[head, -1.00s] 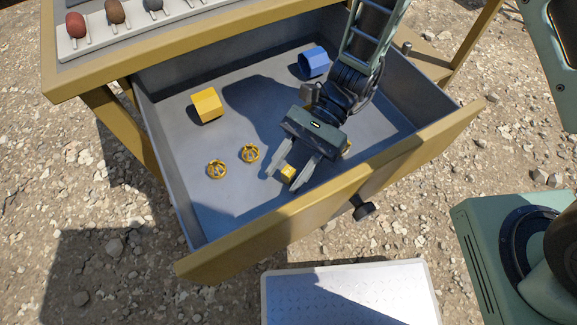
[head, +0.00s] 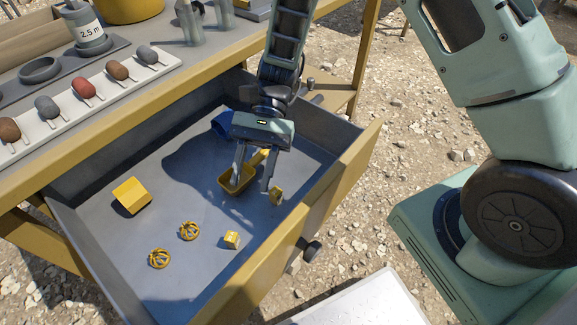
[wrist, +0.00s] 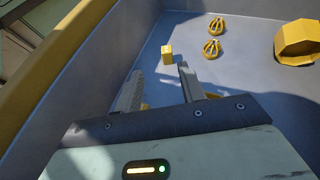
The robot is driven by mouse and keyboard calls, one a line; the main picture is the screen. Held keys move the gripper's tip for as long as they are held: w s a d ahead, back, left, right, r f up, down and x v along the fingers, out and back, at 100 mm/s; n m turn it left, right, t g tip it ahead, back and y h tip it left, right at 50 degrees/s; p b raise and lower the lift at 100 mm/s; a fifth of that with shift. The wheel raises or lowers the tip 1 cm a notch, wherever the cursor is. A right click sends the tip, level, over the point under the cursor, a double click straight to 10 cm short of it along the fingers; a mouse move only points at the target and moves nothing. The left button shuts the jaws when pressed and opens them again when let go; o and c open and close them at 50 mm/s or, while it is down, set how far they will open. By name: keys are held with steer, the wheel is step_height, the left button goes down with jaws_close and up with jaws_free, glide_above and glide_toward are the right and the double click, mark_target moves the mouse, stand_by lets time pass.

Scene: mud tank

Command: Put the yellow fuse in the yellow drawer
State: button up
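The yellow drawer (head: 300,215) is pulled out, with a yellow front and grey inside. A small yellow block (head: 232,240), which looks like the yellow fuse, lies on its floor near the front. It also shows in the wrist view (wrist: 167,53), ahead of my fingertips and apart from them. My gripper (head: 251,187) is over the drawer, to the right of the block in the head view. Its two fingers (wrist: 160,70) are spread and hold nothing. A yellow scoop-like piece (head: 233,184) lies below the fingers, partly hidden. A small yellow piece (head: 276,195) shows beside the right finger.
The drawer also holds a yellow faceted cup (head: 131,195), two yellow ring-like pieces (head: 159,258) (head: 189,230) and a blue cup (head: 222,122) by the back. The workbench (head: 150,95) above carries a white rack (head: 80,102) of several coloured plugs.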

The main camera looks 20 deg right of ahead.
steer(key=s+d+r+n+t+h, duration=0.1)
steer(key=s+r+n+t+h, duration=0.1)
steer(key=s+r+n+t, duration=0.1)
steer(key=s+d+r+n+t+h, duration=0.2)
steer(key=s+r+n+t+h, duration=0.1)
steer(key=n, duration=0.3)
steer(key=s+d+r+n+t+h, duration=0.1)
steer(key=s+r+n+t+h, duration=0.1)
steer(key=s+r+n+t, duration=0.1)
steer(key=shift+s+d+r+n+h, duration=0.3)
steer(key=shift+s+r+n, duration=0.25)
steer(key=shift+r+n, duration=0.3)
steer(key=shift+s+d+r+n+t, duration=0.15)
steer(key=shift+d+r+n+t, duration=0.1)
steer(key=shift+n+t, duration=0.45)
